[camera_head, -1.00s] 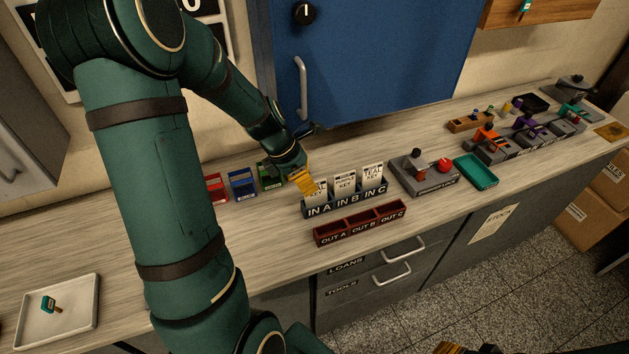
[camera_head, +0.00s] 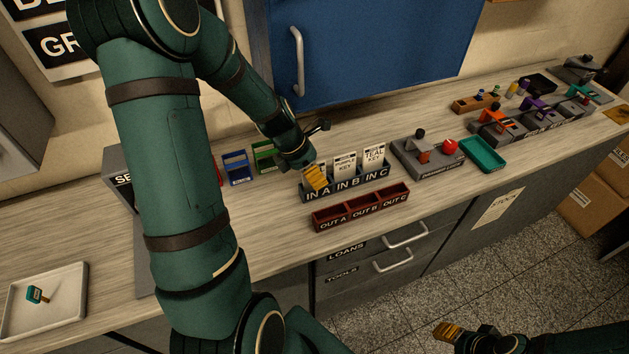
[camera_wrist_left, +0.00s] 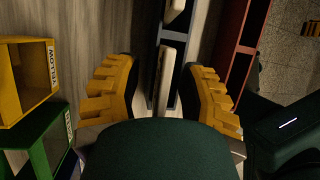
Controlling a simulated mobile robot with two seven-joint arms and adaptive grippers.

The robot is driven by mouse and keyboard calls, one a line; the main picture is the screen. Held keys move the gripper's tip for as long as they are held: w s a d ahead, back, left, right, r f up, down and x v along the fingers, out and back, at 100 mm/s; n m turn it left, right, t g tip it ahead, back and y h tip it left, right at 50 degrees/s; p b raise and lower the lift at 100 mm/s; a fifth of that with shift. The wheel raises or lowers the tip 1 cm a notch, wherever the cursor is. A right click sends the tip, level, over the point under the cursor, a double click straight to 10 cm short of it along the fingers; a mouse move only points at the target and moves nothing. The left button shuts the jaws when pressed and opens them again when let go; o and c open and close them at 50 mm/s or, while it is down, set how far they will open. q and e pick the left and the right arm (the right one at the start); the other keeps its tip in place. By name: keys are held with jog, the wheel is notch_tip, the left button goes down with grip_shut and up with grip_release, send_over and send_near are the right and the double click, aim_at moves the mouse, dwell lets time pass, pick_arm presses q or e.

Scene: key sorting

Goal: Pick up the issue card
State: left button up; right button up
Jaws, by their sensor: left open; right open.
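Three white cards stand upright in a dark rack (camera_head: 347,189) labelled IN A, IN B and IN C. The IN C card (camera_head: 374,156) reads "TEAL KEY"; the IN B card (camera_head: 345,165) also names a key, its colour word too small to read. My left gripper (camera_head: 316,178) is open at the IN A slot and covers part of that card. In the left wrist view the IN A card (camera_wrist_left: 166,72) shows edge-on between the open yellow fingers, apart from both. My right gripper (camera_head: 447,331) is open and empty in front of the counter, low in the picture.
A red-brown OUT tray (camera_head: 361,208) stands just in front of the rack. Coloured boxes, blue (camera_head: 238,169) and green (camera_head: 264,155), stand left of it. A grey device with a red button (camera_head: 449,146) and a teal tray (camera_head: 483,155) stand to the right. A white tray (camera_head: 70,290) holds a teal-tagged key.

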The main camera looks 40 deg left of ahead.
pick_arm(q)
grip_shut()
jog(key=shift+r, duration=0.2)
dwell(0.3)
